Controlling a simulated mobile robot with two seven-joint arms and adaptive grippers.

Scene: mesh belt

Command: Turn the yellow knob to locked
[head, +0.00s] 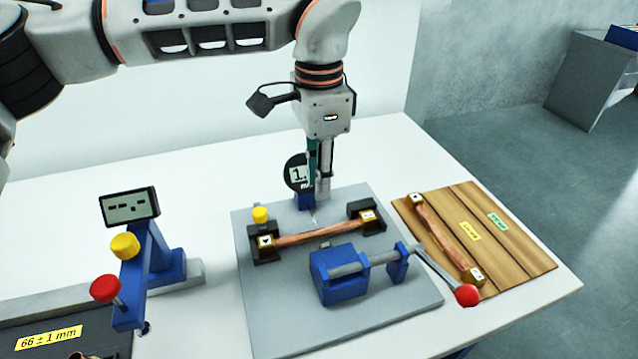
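A small yellow knob (260,215) stands on the black left clamp block of the grey plate. A second, larger yellow knob (124,246) sits on the blue stand at the left, beside a red knob (105,288). I cannot tell from the picture whether either is locked. My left gripper (317,190) points down over the back of the grey plate, right of the small yellow knob and apart from both. Its fingers show nearly edge-on, so their opening is unclear. The fingertips partly overlap a round black sign marked "1." (298,173). My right gripper is out of view.
A copper-coloured braided bar (320,234) spans the clamp blocks on the grey plate (275,325). In front is a blue clamp (342,288) with a red-ended lever (467,295). A wooden board (515,245) holds another bar (447,238). A display (129,206) tops the blue stand.

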